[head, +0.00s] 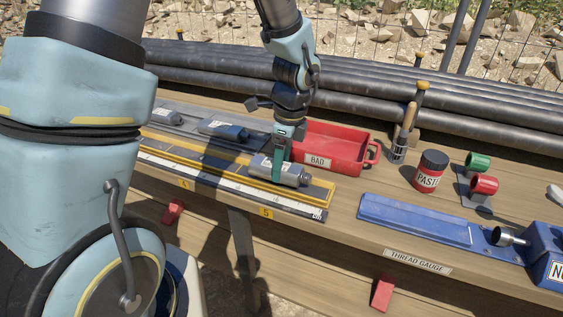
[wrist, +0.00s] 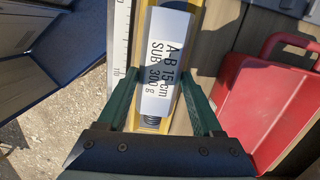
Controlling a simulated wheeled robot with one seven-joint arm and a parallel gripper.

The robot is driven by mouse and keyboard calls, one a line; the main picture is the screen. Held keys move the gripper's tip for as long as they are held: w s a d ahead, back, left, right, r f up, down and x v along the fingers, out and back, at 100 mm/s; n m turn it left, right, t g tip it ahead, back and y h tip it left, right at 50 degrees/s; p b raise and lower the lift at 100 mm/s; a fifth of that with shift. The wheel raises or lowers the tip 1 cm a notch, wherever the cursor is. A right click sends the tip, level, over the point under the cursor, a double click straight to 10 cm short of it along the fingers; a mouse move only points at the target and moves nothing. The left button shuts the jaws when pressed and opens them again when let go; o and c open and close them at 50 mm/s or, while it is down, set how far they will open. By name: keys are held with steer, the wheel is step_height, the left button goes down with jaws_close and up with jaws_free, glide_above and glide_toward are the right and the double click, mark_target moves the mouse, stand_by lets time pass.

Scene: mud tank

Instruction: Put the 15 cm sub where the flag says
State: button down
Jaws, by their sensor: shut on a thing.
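The 15 cm sub (head: 279,171) is a grey cylinder with a white label, lying along the yellow rail at its right part. In the wrist view its label (wrist: 165,65) reads "A-B 15 cm SUB 300 g". My gripper (head: 280,172) comes down on it from above and is shut on it; in the wrist view the green fingers (wrist: 160,105) stand on both sides of it. The yellow rail (head: 200,163) has a white ruler (head: 210,181) along its front. I cannot tell whether the sub touches the rail. No flag is clearly recognisable.
A red tray marked BAD (head: 338,153) stands just behind and right of the sub. Another grey sub (head: 222,130) lies on a grey rail behind. A blue thread gauge (head: 415,218), paste jar (head: 430,172) and brush (head: 403,135) are to the right. Pipes (head: 350,97) lie behind the bench.

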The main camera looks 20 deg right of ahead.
steer(key=shift+f, duration=0.3)
jaws_free()
stand_by(0.3)
step_height(320, 180, up, 7)
steer(key=p, duration=0.7)
stand_by(0.3)
